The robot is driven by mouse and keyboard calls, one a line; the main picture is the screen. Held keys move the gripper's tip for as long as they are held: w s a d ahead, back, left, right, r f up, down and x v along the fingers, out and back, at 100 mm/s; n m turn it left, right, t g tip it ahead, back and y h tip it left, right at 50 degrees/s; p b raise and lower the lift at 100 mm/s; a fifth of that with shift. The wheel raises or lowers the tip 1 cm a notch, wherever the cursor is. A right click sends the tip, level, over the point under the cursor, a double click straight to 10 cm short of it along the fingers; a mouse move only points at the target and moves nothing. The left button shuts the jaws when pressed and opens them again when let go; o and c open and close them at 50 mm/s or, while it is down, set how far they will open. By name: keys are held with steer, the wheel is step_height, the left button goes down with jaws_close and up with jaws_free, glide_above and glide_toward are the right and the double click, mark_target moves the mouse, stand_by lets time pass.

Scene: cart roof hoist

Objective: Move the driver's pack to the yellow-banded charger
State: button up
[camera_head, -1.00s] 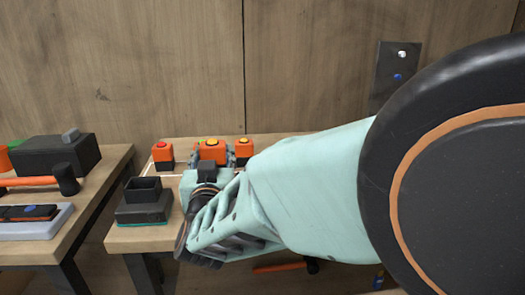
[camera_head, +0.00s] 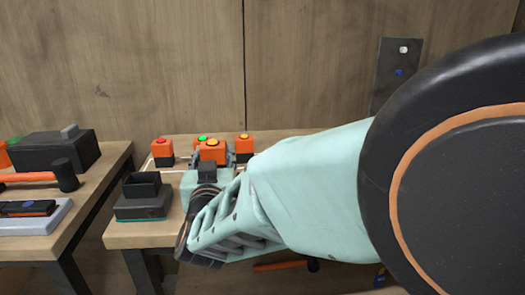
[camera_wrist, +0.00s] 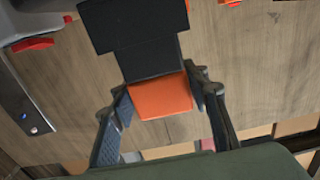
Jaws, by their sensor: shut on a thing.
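My gripper (camera_head: 211,160) is shut on an orange pack (camera_head: 212,152) with a yellow top button, over the middle table. In the wrist view the orange end of this pack (camera_wrist: 161,96) sits between my two fingers, and a black stepped shape (camera_wrist: 145,45) extends beyond it. I cannot tell whether all of that black is the pack. A charger-like black socket (camera_head: 143,198) with a teal band at its base stands open and empty to the left of my gripper. I cannot make out a yellow band on any charger. My arm hides part of the table.
A red-buttoned pack (camera_head: 162,152), a green-buttoned pack (camera_head: 203,142) and another yellow-buttoned pack (camera_head: 244,148) stand close around my gripper. The left table holds a black box (camera_head: 52,155), a hammer (camera_head: 64,175) and a grey tray (camera_head: 52,224). A wall plate (camera_head: 395,75) is behind my arm.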

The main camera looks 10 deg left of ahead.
steer(key=shift+f+b, duration=1.3)
steer(key=shift+f, duration=0.15)
steer(key=o, duration=1.5)
steer(key=shift+f, duration=0.1)
